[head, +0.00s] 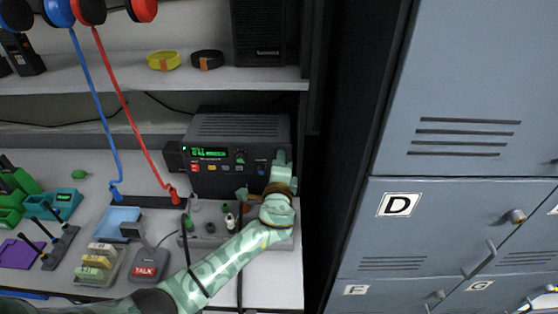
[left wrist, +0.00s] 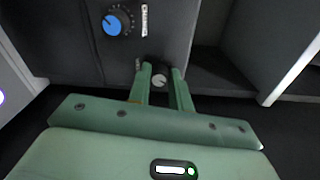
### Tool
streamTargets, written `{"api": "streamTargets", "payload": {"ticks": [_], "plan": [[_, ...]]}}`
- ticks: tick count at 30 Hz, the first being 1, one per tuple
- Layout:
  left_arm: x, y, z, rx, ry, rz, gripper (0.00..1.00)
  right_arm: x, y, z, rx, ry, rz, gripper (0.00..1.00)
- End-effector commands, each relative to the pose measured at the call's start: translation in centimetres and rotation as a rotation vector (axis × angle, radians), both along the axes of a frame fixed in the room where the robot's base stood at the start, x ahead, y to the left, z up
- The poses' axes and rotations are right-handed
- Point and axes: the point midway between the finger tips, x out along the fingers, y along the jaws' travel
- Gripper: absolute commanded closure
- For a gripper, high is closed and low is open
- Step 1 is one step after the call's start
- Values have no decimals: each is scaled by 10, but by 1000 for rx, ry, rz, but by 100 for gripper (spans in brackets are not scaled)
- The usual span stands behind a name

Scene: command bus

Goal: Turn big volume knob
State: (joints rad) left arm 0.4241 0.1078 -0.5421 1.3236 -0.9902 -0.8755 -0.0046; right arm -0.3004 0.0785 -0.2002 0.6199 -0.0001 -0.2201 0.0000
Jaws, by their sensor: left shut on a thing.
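The black radio unit (head: 240,128) with a green-lit display stands on the counter under the shelf. My left gripper (head: 279,168) reaches its front at the right end. In the left wrist view, my left gripper (left wrist: 162,86) has a finger on each side of a small dark knob (left wrist: 160,79) with a pale face, and is shut on it. A larger knob with a blue face (left wrist: 112,25) is on the panel, up and left of the fingers and apart from them. The labels are too small to read. My right gripper is not in view.
A grey box with small switches (head: 206,228) sits below the radio, close to my left arm. A red TALK unit (head: 149,263) and a stamp rack (head: 98,262) stand left of it. Grey lockers (head: 440,145) rise on the right.

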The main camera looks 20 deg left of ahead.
Motion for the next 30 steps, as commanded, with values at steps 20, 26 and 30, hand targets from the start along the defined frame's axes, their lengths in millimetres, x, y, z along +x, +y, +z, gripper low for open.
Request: {"api": "streamTargets", "payload": {"ticks": [20,26,30], "plan": [[0,-2,0,546,161,-3,100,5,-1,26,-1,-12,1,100],[0,-2,-1,634,186,-3,100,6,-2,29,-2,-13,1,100],[0,-2,-1,666,195,-4,100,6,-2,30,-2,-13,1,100]]}}
